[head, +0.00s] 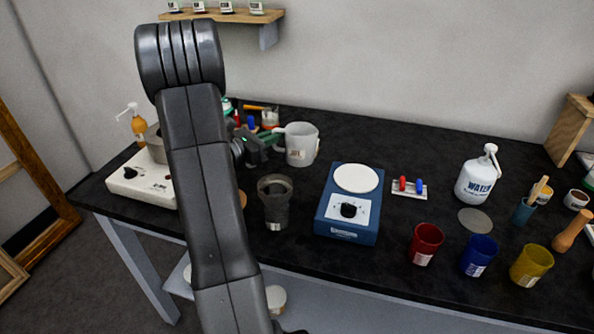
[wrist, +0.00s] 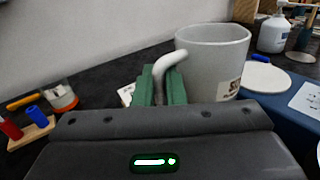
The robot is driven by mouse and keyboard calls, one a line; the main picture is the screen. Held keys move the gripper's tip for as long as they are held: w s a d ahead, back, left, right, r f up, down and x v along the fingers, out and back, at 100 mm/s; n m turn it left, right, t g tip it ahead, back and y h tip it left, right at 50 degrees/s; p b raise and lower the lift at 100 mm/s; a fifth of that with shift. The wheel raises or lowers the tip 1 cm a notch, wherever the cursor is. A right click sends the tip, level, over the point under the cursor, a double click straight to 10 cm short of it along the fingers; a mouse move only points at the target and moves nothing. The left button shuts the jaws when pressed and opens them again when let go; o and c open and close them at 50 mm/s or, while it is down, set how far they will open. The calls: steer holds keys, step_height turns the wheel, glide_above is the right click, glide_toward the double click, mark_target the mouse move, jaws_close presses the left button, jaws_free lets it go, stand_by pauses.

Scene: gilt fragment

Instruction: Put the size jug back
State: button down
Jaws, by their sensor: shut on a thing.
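The size jug is a pale grey-white jug (head: 302,146) with a label, at the back of the black bench in the head view. It also shows in the wrist view (wrist: 212,60), upright, with its handle towards my gripper. My gripper (head: 277,138) comes from the left and is shut on the jug's handle. In the wrist view the green fingers (wrist: 160,88) close around the handle. I cannot tell whether the jug's base touches the bench; my gripper hides its lower part in the wrist view.
A dark cup (head: 275,205) stands in front of the jug. A blue device with a white round plate (head: 349,205) is to the right. Red, blue and yellow cups line the front right. A white hotplate (head: 140,183) is at left. Bench between jug and water bottle (head: 477,180) is partly clear.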

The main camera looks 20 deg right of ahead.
steer(key=shift+f, duration=4.2)
steer(key=shift+f, duration=0.15)
steer(key=c, duration=1.5)
jaws_free()
steer(key=shift+a, duration=0.2)
steer(key=b+v, duration=0.1)
steer(key=v, duration=1)
steer(key=shift+s+a, duration=0.2)
steer(key=shift+a, duration=0.15)
